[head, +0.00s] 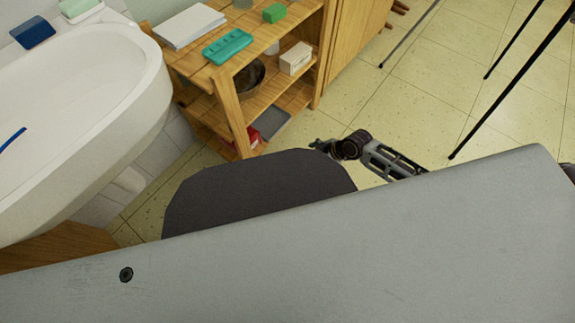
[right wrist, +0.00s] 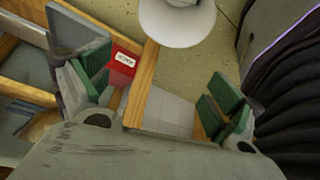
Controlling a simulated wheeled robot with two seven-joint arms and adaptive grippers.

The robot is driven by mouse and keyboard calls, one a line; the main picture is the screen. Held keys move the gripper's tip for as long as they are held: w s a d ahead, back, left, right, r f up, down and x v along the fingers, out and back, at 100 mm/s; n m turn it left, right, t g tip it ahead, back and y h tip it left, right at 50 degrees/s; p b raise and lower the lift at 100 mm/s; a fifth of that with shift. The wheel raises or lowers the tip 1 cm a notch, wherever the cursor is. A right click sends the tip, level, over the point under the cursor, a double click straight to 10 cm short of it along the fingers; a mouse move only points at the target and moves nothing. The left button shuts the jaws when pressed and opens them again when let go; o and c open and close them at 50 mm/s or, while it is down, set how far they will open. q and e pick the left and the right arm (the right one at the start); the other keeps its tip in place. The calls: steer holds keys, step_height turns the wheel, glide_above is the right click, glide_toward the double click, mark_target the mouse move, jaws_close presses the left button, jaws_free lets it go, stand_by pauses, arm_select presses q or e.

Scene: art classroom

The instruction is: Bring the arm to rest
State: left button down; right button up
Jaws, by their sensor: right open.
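My right gripper (head: 320,146) shows small in the head view, just past the upper edge of my grey body, in front of the wooden shelf and above the tiled floor. Most of it and part of its arm are hidden. In the right wrist view its two green-padded fingers (right wrist: 158,92) stand wide apart with nothing held between them. A red box (right wrist: 124,62) shows beyond the left finger, apart from it. My left gripper is in neither view.
The wooden shelf (head: 236,108) holds a teal case (head: 227,46), a green block (head: 274,12), a white box (head: 295,58) and a dark bowl. A white sink (head: 95,115) stands at left. Thin black legs (head: 500,90) stand at right. Tiled floor (head: 425,90) is open between.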

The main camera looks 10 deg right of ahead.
steer(key=s+a+r+m+h, duration=0.1)
steer(key=s+a+r+m, duration=0.1)
steer(key=s+a+r, duration=0.25)
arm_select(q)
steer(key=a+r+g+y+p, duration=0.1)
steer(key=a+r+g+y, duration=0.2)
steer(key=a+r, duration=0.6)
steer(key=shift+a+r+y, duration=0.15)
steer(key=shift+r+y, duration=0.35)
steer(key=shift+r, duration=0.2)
arm_select(e)
steer(key=s+d+r+m+h, duration=0.4)
steer(key=s+d+r+m, duration=0.1)
steer(key=d+r+m, duration=0.2)
steer(key=shift+r+m, duration=0.3)
steer(key=shift+r, duration=0.5)
arm_select(q)
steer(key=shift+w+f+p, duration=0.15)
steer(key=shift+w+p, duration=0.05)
steer(key=shift+p, duration=0.35)
arm_select(e)
steer(key=shift+w+f, duration=0.1)
steer(key=shift+f, duration=0.05)
